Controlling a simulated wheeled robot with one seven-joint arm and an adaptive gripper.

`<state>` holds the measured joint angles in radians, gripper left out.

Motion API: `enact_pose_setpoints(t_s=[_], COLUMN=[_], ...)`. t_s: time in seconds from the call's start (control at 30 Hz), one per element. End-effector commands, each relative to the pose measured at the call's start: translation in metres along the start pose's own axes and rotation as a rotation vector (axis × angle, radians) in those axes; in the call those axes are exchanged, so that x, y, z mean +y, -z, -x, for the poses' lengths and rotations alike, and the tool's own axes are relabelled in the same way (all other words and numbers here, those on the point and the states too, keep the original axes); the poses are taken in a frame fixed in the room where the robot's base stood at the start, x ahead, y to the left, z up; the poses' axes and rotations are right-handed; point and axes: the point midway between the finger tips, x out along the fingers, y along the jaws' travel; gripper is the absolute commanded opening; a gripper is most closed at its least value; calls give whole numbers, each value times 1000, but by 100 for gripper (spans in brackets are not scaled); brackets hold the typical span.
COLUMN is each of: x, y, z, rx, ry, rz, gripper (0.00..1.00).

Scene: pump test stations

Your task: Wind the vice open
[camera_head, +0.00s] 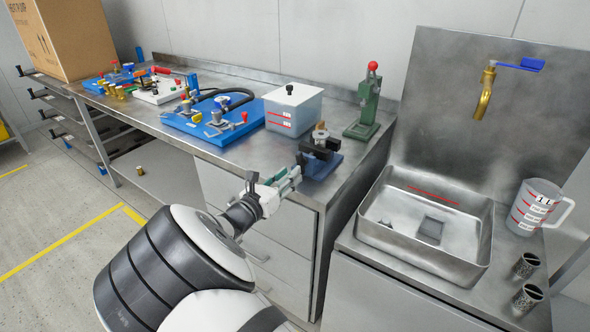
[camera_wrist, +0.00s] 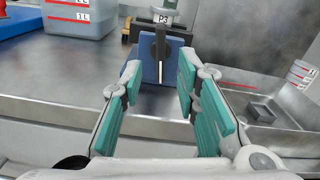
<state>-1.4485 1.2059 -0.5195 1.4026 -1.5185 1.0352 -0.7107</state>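The vice (camera_head: 324,162), blue with black jaws, stands on the steel bench near its front right corner. A part with a tan top (camera_head: 320,132) sits at its jaws; whether it is clamped I cannot tell. In the wrist view the blue vice body (camera_wrist: 177,66) is straight ahead, with an upright grey handle bar (camera_wrist: 160,45) on its near face. My gripper (camera_head: 287,180) is at the bench's front edge, just short of the vice. Its teal-padded fingers (camera_wrist: 158,85) are open and empty, and the handle shows between and beyond their tips.
A translucent tub (camera_head: 293,108) stands behind the vice on the left, and a green press with a red knob (camera_head: 366,100) behind it on the right. A steel sink (camera_head: 425,230) lies to the right. Blue boards with fittings (camera_head: 212,118) fill the bench's left.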

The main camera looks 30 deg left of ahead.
Motion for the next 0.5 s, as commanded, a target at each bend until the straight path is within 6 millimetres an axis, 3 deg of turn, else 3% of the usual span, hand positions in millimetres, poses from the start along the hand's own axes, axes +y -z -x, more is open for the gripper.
enact_pose_setpoints(t_s=[0.2, 0.5], x=[0, 0], y=[0, 1], z=[44, 71], rx=[0, 1], ry=[-1, -1], rz=[1, 2], gripper=[29, 29])
